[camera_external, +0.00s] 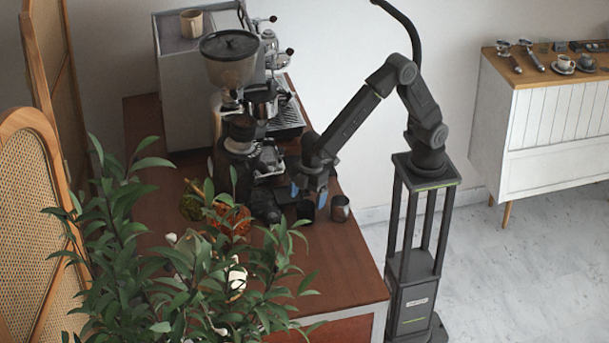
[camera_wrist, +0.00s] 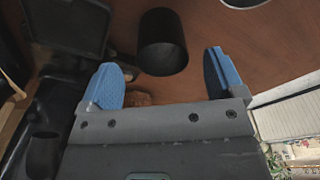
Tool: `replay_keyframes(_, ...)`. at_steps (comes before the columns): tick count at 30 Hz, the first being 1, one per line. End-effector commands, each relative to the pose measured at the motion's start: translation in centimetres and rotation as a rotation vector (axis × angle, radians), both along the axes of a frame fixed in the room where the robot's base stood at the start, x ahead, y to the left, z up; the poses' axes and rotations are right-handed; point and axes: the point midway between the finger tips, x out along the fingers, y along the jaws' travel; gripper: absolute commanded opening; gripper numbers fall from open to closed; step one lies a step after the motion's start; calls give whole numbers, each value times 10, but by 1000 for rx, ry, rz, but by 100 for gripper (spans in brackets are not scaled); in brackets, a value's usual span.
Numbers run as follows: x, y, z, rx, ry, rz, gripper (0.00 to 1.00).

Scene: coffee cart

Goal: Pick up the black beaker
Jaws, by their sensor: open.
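The black beaker (camera_wrist: 162,42) stands on the brown counter in the wrist view, just beyond the fingertips and centred between them. My gripper (camera_wrist: 164,72) is open, with its two blue fingers apart and nothing held between them. In the external view my gripper (camera_external: 308,188) points down over the counter's right side. The beaker (camera_external: 305,210) shows there as a small dark shape just below the fingers, partly hidden by them. I cannot tell the exact gap between the fingers and the beaker.
A metal cup (camera_external: 340,208) stands just right of the beaker, near the counter (camera_external: 335,263) edge. A coffee grinder (camera_external: 229,62) and espresso machine (camera_external: 284,113) stand behind. A black device (camera_wrist: 66,27) lies left in the wrist view. A leafy plant (camera_external: 120,245) covers the front left.

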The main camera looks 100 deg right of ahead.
Motion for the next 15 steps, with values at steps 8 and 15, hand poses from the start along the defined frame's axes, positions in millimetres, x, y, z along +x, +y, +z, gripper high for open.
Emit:
replay_keyframes(8, 3, 3, -22, 0, 1, 0, 88)
replay_keyframes(15, 8, 9, -55, -1, 1, -1, 88)
